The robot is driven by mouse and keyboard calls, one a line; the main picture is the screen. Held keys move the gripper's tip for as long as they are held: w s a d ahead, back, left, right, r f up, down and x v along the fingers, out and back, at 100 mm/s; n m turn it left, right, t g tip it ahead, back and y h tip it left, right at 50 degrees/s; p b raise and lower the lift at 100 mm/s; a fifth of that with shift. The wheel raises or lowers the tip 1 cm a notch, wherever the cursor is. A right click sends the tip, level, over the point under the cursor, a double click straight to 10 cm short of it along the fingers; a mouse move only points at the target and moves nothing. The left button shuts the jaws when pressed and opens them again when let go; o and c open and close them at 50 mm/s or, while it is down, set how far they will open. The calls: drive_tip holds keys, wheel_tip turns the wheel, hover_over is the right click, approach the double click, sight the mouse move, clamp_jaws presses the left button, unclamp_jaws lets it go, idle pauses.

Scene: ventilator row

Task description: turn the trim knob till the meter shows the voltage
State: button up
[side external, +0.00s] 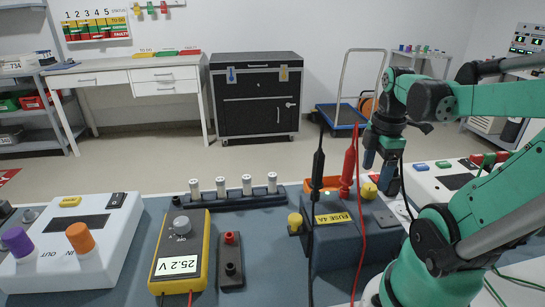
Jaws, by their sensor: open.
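The meter (180,248) is a yellow and dark handheld unit on the left of the bench; its display reads 25.2 V, and it has a grey dial. A dark blue box (335,250) with a yellow label reading FUSE stands right of it. A yellow knob (295,221) is on the box's left side, and another yellow knob (368,190) is at its right end. I cannot tell which is the trim knob. My gripper (379,170) is open and empty, pointing down beside the right yellow knob; contact is unclear.
A black probe (318,165) and red probe (349,168) stand upright at the box with trailing leads. A dark rack with several white-topped cylinders (220,186) lies behind the meter. White consoles (75,245) flank the bench; a black socket block (230,262) is beside the meter.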

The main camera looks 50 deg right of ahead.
sight(371, 186)
drive_tip(key=shift+f, duration=1.75)
drive_tip(key=shift+w, duration=0.1)
clamp_jaws()
